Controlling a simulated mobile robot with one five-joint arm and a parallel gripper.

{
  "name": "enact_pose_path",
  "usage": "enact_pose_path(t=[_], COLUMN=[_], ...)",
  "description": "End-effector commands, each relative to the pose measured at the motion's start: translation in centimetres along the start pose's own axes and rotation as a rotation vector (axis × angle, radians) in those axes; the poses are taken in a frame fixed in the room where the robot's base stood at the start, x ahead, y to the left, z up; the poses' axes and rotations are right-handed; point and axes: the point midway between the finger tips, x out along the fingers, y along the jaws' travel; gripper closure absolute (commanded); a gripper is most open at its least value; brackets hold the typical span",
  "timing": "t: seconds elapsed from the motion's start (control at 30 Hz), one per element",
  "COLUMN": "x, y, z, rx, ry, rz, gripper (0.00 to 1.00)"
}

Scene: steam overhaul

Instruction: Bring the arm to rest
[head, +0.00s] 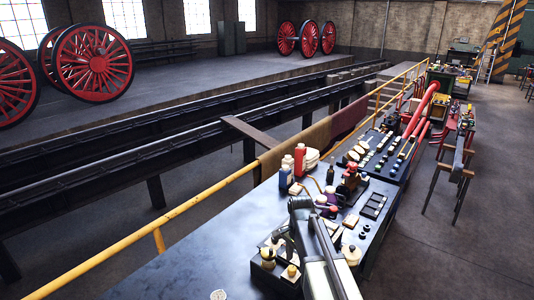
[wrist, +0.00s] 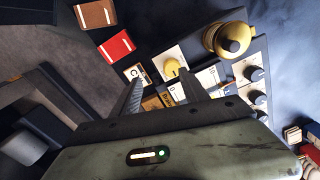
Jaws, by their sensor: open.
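My gripper (wrist: 160,90) is in the wrist view with its two dark fingers spread apart and nothing between them. Beyond the fingertips lie a small yellow round piece (wrist: 172,68) on a white plate and several small labelled plates. I cannot tell how far the fingertips are above them. In the head view my arm (head: 322,255) reaches over the near end of the dark workbench (head: 200,255), bent at its top and angled down toward small parts there. The fingertips are hard to make out in that view.
A yellow cylindrical piece (wrist: 230,38) stands near the right finger. Red (wrist: 117,46) and brown (wrist: 97,14) cards lie to the left. Bottles (head: 300,160) and tools crowd the bench beyond my arm. A yellow rail (head: 190,205) runs alongside. The bench's left part is mostly clear.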

Motion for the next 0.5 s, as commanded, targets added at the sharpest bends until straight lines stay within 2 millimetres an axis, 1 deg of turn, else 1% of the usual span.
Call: enact_pose_path(t=[0.03, 0.1, 0.2, 0.3, 0.33, 0.4, 0.5], x=[3.0, 5.1, 7.6, 9.4, 9.7, 9.9, 9.8], y=[2.3, 4.6, 7.7, 9.9, 10.4, 11.1, 11.2], z=[0.6, 1.1, 1.7, 2.3, 2.4, 2.5, 2.5], rx=[-0.11, -0.305, -0.573, -0.794, -0.843, -0.923, -0.964], ry=[0.0, 0.0, 0.0, 0.0, 0.0, 0.0, 0.0], rz=[0.0, 0.001, 0.001, 0.001, 0.001, 0.001, 0.001], gripper=[0.48, 0.48, 0.48, 0.48, 0.48, 0.48, 0.48])
